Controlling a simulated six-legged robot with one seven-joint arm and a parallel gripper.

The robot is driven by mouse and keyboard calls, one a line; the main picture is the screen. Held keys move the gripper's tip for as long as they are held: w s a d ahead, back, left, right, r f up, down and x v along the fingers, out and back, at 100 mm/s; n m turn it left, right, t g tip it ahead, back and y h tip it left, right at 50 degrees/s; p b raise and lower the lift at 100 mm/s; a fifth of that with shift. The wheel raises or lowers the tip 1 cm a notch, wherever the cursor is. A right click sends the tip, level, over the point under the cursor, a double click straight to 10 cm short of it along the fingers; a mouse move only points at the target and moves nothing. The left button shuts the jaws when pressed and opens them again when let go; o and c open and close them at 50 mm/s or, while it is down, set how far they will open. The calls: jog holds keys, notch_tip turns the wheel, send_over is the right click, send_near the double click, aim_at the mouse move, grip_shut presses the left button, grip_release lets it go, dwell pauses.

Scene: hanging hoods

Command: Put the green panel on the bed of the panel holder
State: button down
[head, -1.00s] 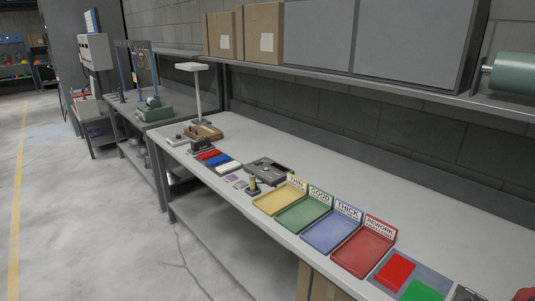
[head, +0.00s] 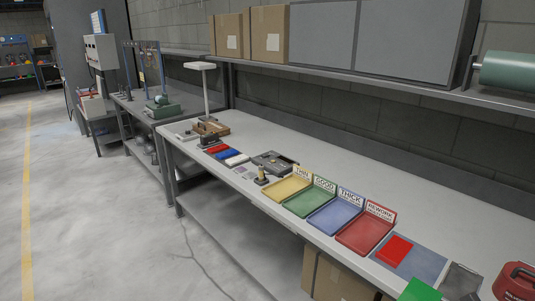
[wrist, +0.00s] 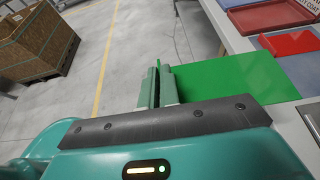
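The green panel (head: 420,291) shows at the bottom edge of the head view, off the blue-grey mat (head: 425,264). In the wrist view the green panel (wrist: 230,78) stretches right from my gripper (wrist: 157,82), whose fingers are closed on its edge. The panel overlaps the bench edge and part of the mat there. My gripper is not in the head view. A grey metal fixture (head: 463,281) stands right of the mat, cut off by the frame; I cannot tell for sure that it is the panel holder. No bed is clearly visible.
A red panel (head: 395,250) lies on the mat. Labelled trays, including the red tray (head: 365,236), line the bench to the left. A red object (head: 516,282) stands at the right. A shelf with boxes (head: 270,32) hangs above. The bench's back strip is clear.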

jog(key=w+a+f+m+h, duration=0.1)
jog(key=w+a+f, duration=0.7)
jog(key=w, duration=0.2)
jog(key=w+a+f+t, duration=0.1)
jog(key=w+a+f, duration=0.7)
jog(key=w, duration=0.3)
jog(key=shift+w+m+h, duration=0.3)
jog(key=shift+m+h, duration=0.1)
